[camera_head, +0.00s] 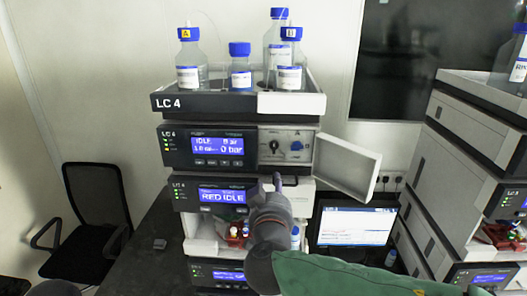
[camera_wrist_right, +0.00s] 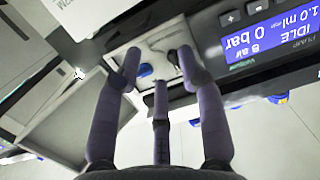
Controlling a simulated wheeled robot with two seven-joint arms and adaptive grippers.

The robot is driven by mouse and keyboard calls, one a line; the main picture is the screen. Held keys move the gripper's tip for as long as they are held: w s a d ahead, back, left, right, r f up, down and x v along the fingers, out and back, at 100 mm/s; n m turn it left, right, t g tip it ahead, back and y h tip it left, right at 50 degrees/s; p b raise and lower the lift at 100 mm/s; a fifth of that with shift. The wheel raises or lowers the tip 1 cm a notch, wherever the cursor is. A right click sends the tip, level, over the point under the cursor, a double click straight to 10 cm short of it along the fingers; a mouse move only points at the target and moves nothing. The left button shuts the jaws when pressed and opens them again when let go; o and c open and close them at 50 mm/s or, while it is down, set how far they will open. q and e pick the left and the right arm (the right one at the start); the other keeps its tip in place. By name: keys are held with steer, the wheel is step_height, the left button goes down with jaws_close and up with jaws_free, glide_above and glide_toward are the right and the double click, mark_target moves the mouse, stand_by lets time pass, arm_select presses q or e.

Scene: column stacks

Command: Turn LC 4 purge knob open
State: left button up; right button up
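The LC 4 pump module (camera_head: 210,146) shows "IDLE" and "0 bar". Its side door (camera_head: 345,165) hangs open to the right. In the opened recess are a black round knob (camera_head: 273,146) and a blue knob-like part (camera_head: 297,146); I cannot tell which is the purge knob. My right gripper (camera_head: 278,182) is below the recess in the head view. In the right wrist view, turned upside down, its fingers (camera_wrist_right: 160,66) are spread and empty, pointing at the recess. The blue part (camera_wrist_right: 145,70) and black knob (camera_wrist_right: 174,58) show between the fingertips, partly hidden.
A tray (camera_head: 200,103) with several blue-capped bottles tops the stack. Another module (camera_head: 222,196) sits below the pump, partly behind my right arm. A monitor (camera_head: 355,225) stands lower right. A second stack (camera_head: 450,150) is at the right and a black chair (camera_head: 95,195) at the left.

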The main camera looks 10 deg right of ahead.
steer(key=m+t, duration=0.1)
glide_toward(275, 148)
steer(key=s, duration=0.2)
steer(key=shift+h, duration=0.4)
steer(key=p+x, duration=0.1)
steer(key=x, duration=0.2)
steer(key=p+x, duration=0.1)
steer(key=x, duration=0.3)
steer(key=p+x, duration=0.1)
steer(key=x, duration=0.2)
steer(key=shift+w+a+f+p, duration=0.1)
steer(key=shift+w+a+p, duration=0.25)
steer(key=shift+w, duration=0.1)
jaws_close()
